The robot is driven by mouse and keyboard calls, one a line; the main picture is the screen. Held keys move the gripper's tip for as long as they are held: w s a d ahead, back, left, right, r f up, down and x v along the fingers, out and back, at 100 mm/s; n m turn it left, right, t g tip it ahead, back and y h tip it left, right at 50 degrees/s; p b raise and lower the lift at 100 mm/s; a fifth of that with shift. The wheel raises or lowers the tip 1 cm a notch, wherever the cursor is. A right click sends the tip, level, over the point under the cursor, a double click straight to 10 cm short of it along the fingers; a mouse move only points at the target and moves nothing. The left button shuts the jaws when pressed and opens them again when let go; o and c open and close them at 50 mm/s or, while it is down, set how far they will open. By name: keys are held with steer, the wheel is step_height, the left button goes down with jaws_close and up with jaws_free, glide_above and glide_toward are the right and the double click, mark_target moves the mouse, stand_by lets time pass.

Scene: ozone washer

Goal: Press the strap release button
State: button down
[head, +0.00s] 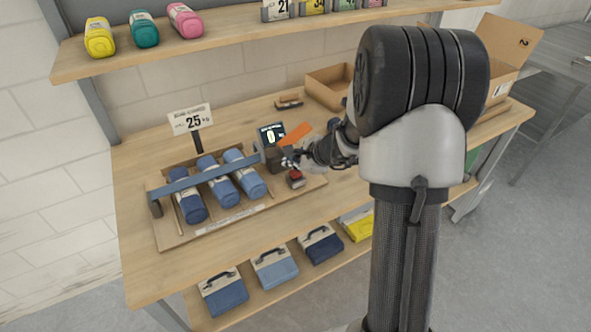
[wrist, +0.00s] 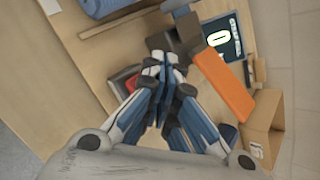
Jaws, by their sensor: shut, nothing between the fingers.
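A small red button on a dark base (head: 296,178) sits at the right end of the wooden strap board (head: 180,237). It also shows in the wrist view (wrist: 130,83), partly hidden behind the left finger. My gripper (head: 289,162) is shut and empty, just behind and above the button in the head view; I cannot tell whether it touches anything. In the wrist view its fingertips (wrist: 157,60) are together, beside the button and near a dark block (wrist: 183,36). A blue strap bar (head: 185,184) crosses several blue rolls (head: 221,186) and runs to that block.
An orange flap (head: 295,135) stands close to my gripper, beside a small display reading 0 (head: 271,134). A "25" sign (head: 190,119) stands behind the rolls. An open cardboard box (head: 330,88) is at the back. A shelf (head: 220,31) hangs above. The table's front left is bare.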

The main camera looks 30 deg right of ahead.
mark_target(293, 174)
steer(key=shift+r, duration=0.1)
step_height(293, 174, up, 5)
steer(key=p, duration=0.3)
steer(key=shift+r+p, duration=0.1)
steer(key=shift+p, duration=0.3)
stand_by(0.6)
